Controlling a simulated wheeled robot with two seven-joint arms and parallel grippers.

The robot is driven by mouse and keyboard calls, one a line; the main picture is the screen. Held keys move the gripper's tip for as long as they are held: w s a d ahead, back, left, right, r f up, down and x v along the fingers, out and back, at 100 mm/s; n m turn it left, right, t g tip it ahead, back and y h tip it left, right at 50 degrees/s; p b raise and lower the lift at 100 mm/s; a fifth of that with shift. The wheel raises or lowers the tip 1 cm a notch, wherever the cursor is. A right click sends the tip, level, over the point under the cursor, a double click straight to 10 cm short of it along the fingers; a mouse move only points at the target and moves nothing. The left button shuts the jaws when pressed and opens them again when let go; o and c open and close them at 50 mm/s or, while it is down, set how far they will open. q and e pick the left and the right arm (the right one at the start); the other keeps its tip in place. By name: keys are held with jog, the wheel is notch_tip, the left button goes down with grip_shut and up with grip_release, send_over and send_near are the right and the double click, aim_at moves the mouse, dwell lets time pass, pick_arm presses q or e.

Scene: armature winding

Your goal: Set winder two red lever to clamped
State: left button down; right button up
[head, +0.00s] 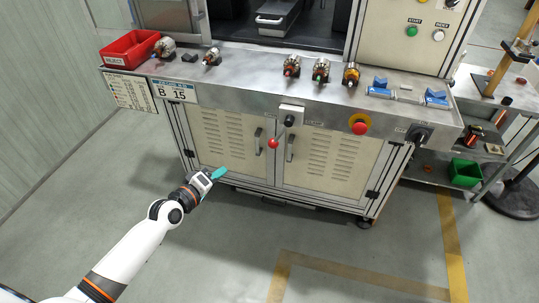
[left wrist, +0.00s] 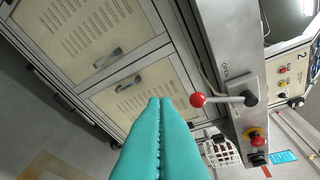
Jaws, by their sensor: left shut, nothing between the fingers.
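The red lever (head: 273,143) is a red ball on a thin rod, mounted on the winder's front panel. Its rod runs down and to the left from a dark pivot on a grey plate (head: 291,113) in the head view. My right gripper is not in view.
A red emergency stop (head: 360,128) and a black rotary switch (head: 418,134) sit right of the lever on the same front. Cabinet door handles (head: 258,142) stick out below. Several armatures and a red reject bin (head: 130,50) stand on the ledge. The floor in front is clear.

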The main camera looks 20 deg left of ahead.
aim_at(280, 133)
pick_arm(q)
jog(key=shift+t+h, duration=0.4)
jog(key=shift+h, duration=0.1)
jog(key=r, duration=0.1)
jog(key=d+r, duration=0.1)
jog(key=r, duration=0.1)
jog(key=d+r, duration=0.1)
jog(key=r, duration=0.1)
jog(key=shift+w, duration=0.2)
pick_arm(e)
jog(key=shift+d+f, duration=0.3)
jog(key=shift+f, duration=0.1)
pick_arm(q)
jog(key=shift+f, duration=0.1)
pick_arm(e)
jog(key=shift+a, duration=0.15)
pick_arm(q)
jog(key=s+d+f+x, duration=0.1)
jog(key=d+x, duration=0.1)
jog(key=x, duration=1)
jog(key=shift+w+d, duration=0.35)
jog(key=shift+d, duration=0.1)
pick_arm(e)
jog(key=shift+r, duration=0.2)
pick_arm(q)
jog(key=shift+f+n, duration=0.15)
jog(key=shift+n, duration=0.15)
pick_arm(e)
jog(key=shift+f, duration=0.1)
